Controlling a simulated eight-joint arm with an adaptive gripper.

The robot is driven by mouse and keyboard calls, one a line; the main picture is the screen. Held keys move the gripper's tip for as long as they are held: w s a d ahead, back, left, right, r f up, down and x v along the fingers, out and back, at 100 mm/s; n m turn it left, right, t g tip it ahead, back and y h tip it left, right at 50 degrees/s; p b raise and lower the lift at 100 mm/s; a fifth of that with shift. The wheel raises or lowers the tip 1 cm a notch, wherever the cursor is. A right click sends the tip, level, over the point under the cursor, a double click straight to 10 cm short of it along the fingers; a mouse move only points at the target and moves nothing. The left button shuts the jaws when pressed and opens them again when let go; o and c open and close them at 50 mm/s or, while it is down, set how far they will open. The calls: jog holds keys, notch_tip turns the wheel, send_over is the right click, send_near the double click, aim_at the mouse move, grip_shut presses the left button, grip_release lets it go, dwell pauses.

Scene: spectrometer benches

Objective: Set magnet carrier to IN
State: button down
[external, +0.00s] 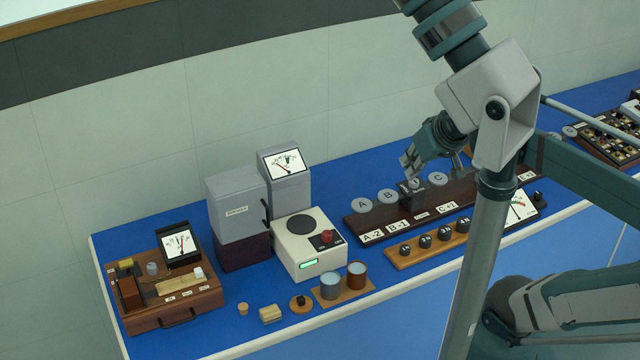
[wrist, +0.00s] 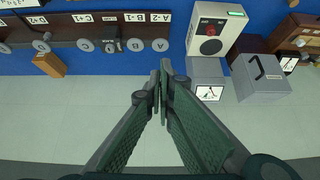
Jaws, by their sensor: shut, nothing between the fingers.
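No label reading IN is legible, so I cannot tell for certain which part is the magnet carrier. A dark block (external: 412,193) stands on the long dark-wood rail board (external: 357,228), among grey discs marked A, B and C. The block also shows in the wrist view (wrist: 112,40). A wooden instrument box (external: 170,322) at the far left has a brown block (external: 130,293), a dial and several small labels too small to read. My gripper (external: 408,167) is shut and empty, just above the dark block in the external view. In the wrist view its fingertips (wrist: 160,82) meet.
A cream device (external: 310,262) with a red knob and grey housings (external: 237,208) stand between the box and the board. Two cups (external: 331,285) and small loose pieces lie in front. A wooden strip with several dark knobs (external: 425,241) lies before the board. The wall is behind.

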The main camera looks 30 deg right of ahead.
jog(key=w+a+r+y, duration=0.1)
jog(key=w+a+y, duration=0.1)
jog(key=w+a, duration=0.5)
jog(key=w+a+r+y, duration=0.1)
jog(key=w+a, duration=0.1)
jog(key=a, duration=0.9)
jog(key=w+a+f+n+g+y, duration=0.1)
jog(key=w+a, duration=0.1)
jog(key=a, duration=0.8)
jog(key=w+a+f+g+y, duration=0.1)
jog(key=a+g+y, duration=0.1)
jog(key=a, duration=0.9)
notch_tip(320, 180, down, 16)
jog(key=shift+a, duration=0.3)
jog(key=shift+r, duration=0.1)
jog(key=shift+w, duration=0.1)
